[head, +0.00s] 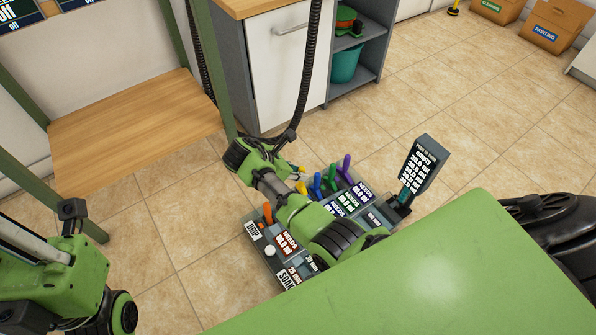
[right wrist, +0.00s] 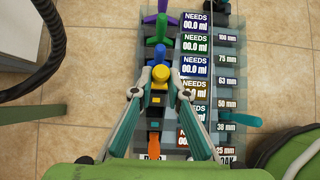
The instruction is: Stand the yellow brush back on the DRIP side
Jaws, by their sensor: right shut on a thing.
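The yellow brush shows in the right wrist view as a round yellow end (right wrist: 189,68) at my right gripper's fingertips (right wrist: 172,78). The gripper is shut on it, above the grey rack. The lower part of the brush is hard to make out. In the head view my right gripper (head: 296,173) is over the rack's far left edge, partly hidden by its own arm. The rack (right wrist: 118,90) has a DRIP label (head: 254,231) and a SOAK label (head: 287,278) at its near end. My left arm is at the lower left; its fingers are not visible.
Orange (head: 267,212), blue (head: 317,184), green (head: 331,176) and purple (head: 346,163) brushes stand along the DRIP side. A teal brush (right wrist: 240,121) is on the SOAK side. A display post (head: 420,172) stands at the rack's right. Floor left of the rack is clear.

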